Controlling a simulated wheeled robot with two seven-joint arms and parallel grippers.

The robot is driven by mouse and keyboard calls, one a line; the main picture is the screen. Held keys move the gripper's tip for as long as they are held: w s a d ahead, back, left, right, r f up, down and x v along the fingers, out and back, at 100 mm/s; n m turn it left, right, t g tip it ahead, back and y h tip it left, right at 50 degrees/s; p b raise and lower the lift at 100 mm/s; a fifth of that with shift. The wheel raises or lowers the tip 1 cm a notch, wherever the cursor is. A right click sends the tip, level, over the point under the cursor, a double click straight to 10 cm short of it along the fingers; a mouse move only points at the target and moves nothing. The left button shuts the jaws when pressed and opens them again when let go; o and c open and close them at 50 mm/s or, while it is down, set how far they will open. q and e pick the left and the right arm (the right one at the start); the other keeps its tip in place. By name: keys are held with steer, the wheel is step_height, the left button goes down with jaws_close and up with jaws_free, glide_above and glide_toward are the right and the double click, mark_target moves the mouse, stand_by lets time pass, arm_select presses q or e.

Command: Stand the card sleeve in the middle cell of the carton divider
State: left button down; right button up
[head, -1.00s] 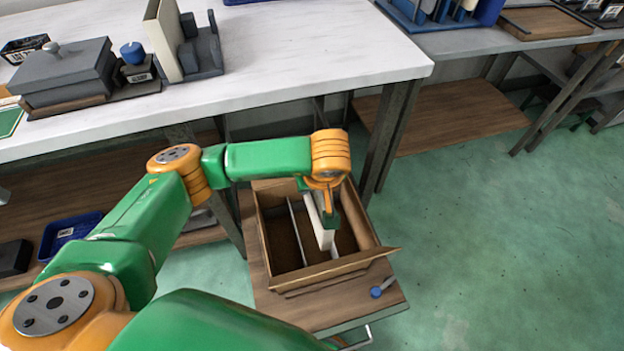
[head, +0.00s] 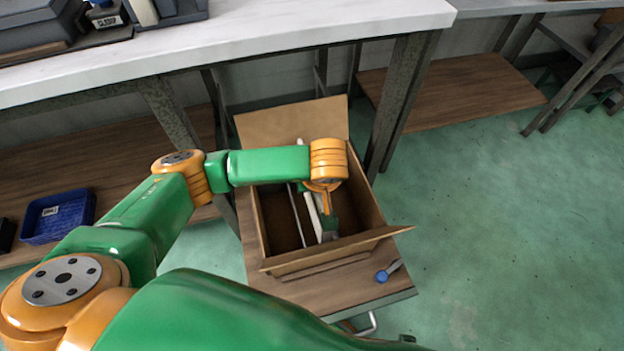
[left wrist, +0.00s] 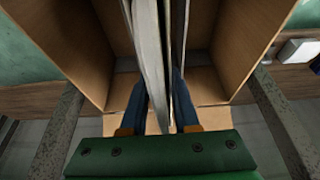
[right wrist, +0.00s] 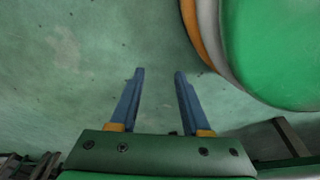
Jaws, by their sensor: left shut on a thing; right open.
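The open brown carton (head: 368,205) stands on a small wooden stand. A thin pale divider panel (head: 297,215) runs front to back inside it. My left gripper (head: 329,222) reaches down into the carton, shut on the white card sleeve (head: 313,212). The sleeve is upright, to the right of that panel. In the left wrist view the sleeve (left wrist: 152,50) stands between the two blue fingers (left wrist: 158,95), with carton walls on both sides. The sleeve's lower edge and its exact cell are hidden. My right gripper (right wrist: 158,85) is open and empty above the green floor.
The carton's back flap (head: 290,122) stands up behind it. A blue-ended tool (head: 386,273) lies on the stand's (head: 340,292) front right corner. A white-topped bench (head: 300,28) is behind, and a blue tray (head: 58,216) is on its lower shelf. Floor is clear at right.

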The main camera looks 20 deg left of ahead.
arm_select(q)
steer(key=shift+f+b, duration=0.5)
steer(key=shift+f, duration=0.4)
steer(key=shift+s+f, duration=0.1)
steer(key=shift+f, duration=0.15)
steer(key=shift+f+b, duration=0.7)
steer(key=shift+b, duration=0.25)
steer(key=shift+f, duration=0.2)
arm_select(e)
steer(key=shift+w+a+r, duration=0.5)
steer(key=shift+w+r, duration=0.25)
steer(key=shift+w, duration=0.15)
steer(key=shift+w+a+r, duration=0.45)
steer(key=shift+w+r, duration=0.25)
steer(key=shift+w, duration=0.15)
arm_select(q)
steer(key=shift+b, duration=0.45)
arm_select(e)
steer(key=shift+f, duration=0.3)
arm_select(q)
steer(key=shift+c, duration=1.3)
jaws_free()
